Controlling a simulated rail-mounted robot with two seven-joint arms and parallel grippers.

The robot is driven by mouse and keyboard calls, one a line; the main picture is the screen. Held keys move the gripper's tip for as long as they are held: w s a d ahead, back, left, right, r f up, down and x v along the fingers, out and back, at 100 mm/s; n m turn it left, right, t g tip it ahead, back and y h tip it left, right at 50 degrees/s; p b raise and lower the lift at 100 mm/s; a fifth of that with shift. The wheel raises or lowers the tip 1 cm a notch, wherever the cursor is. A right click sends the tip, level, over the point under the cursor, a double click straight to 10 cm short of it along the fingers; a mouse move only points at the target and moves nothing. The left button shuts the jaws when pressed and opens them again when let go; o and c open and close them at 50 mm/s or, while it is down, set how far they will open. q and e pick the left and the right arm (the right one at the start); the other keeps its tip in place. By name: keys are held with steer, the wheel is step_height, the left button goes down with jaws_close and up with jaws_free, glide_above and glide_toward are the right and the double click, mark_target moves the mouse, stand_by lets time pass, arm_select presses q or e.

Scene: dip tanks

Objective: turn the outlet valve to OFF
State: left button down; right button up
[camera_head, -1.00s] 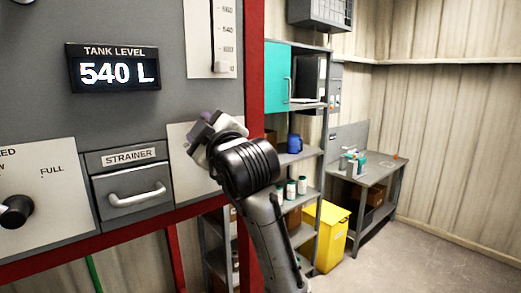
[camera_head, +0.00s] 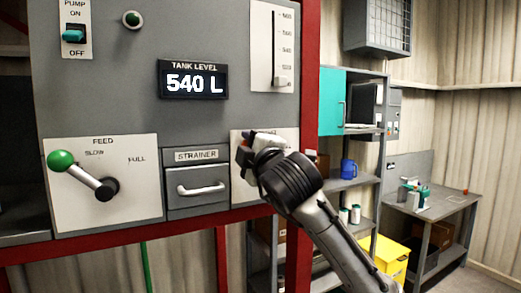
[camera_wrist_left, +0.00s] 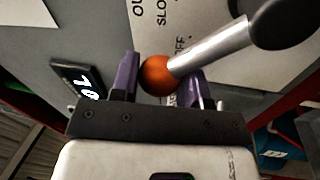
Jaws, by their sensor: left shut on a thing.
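The outlet valve is a lever with an orange ball knob (camera_wrist_left: 155,74), a silver shaft (camera_wrist_left: 210,48) and a dark hub (camera_wrist_left: 285,22) on a pale plate with partly hidden lettering. In the wrist view my left gripper (camera_wrist_left: 160,80) has its purple fingers on either side of the orange knob and is shut on it. In the head view my left gripper (camera_head: 246,152) is in front of the pale plate (camera_head: 285,136) right of the strainer drawer. It hides the lever there. My right gripper is not in view.
Left of the strainer drawer (camera_head: 197,190) is a feed lever with a green knob (camera_head: 61,161). Above are the tank level display (camera_head: 193,81), reading 540 L, and a pump switch (camera_head: 74,36). A red post (camera_head: 310,60) stands right of the panel. Shelves and a bench are beyond.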

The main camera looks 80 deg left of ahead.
arm_select(q)
steer(key=shift+w+a+f, duration=0.15)
steer(key=shift+w, duration=0.1)
steer(key=c, duration=0.8)
jaws_free()
steer(key=shift+o, duration=0.8)
steer(key=shift+s, duration=0.1)
steer(key=b+v, duration=0.2)
steer(key=v, duration=1.2)
steer(key=shift+s, duration=0.1)
